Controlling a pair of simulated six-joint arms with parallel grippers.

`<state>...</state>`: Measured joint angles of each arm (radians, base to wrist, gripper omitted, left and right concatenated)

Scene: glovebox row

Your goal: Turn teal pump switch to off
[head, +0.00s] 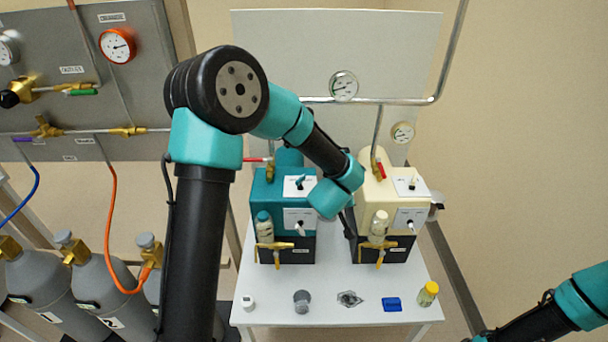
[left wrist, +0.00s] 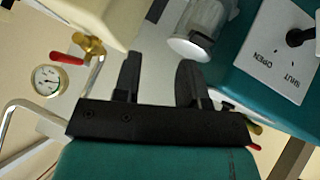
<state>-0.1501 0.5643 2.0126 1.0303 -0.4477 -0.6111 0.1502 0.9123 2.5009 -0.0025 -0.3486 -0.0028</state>
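The teal pump (head: 262,195) stands on the white table, left of a cream pump (head: 362,187). A lower plate (head: 290,216) carries a small pale lever. My left arm reaches over toward the gap between the pumps, its gripper mostly hidden in the head view. In the left wrist view my left gripper (left wrist: 160,64) is open and empty, apart from the teal pump's SHUT/OPEN plate (left wrist: 270,58) and dark knob. My right gripper is out of view; only its arm shows.
Grey gas cylinders (head: 45,285) and an orange hose (head: 111,230) stand left. A blue block (head: 392,304), a yellow-capped jar (head: 428,293) and other small items line the table's front. Pipes and gauges (head: 343,86) are behind.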

